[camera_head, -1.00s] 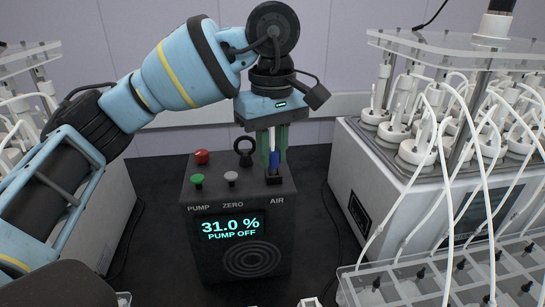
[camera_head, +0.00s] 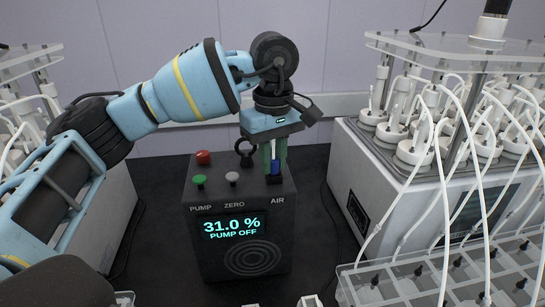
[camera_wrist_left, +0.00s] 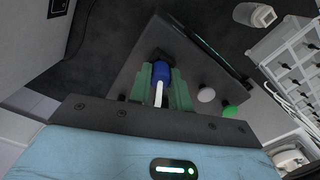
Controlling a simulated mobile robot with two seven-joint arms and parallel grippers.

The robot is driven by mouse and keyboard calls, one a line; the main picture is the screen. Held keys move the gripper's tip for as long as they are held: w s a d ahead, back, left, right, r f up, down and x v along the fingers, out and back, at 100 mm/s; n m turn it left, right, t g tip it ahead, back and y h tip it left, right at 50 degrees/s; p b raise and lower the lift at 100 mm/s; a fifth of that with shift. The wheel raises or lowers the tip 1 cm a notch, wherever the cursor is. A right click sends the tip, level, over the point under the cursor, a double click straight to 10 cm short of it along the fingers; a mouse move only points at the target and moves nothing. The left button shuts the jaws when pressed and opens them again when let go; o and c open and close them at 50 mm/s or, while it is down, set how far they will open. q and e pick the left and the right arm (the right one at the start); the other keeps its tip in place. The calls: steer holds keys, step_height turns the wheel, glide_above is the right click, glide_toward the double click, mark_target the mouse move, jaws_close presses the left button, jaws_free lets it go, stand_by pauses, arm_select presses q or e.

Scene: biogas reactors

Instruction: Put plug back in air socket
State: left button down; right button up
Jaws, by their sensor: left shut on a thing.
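In the left wrist view the blue plug (camera_wrist_left: 161,70) and white stem lie between the green fingers (camera_wrist_left: 160,88), and the plug's tip is at the dark socket. My right gripper is not in view.
A reactor unit with white tubes (camera_head: 410,190) stands right, another at left.

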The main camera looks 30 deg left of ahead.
mark_target(274, 158)
arm_select(q)
steer(key=shift+f, duration=0.15)
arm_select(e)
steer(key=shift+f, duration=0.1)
arm_select(q)
steer(key=c, duration=1.3)
jaws_free()
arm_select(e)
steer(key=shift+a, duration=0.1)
arm_select(q)
steer(key=shift+r, duration=0.25)
step_height(274, 158, up, 6)
steer(key=shift+f, duration=0.25)
step_height(274, 158, up, 6)
steer(key=shift+r+p, duration=0.2)
steer(key=shift+p, duration=0.2)
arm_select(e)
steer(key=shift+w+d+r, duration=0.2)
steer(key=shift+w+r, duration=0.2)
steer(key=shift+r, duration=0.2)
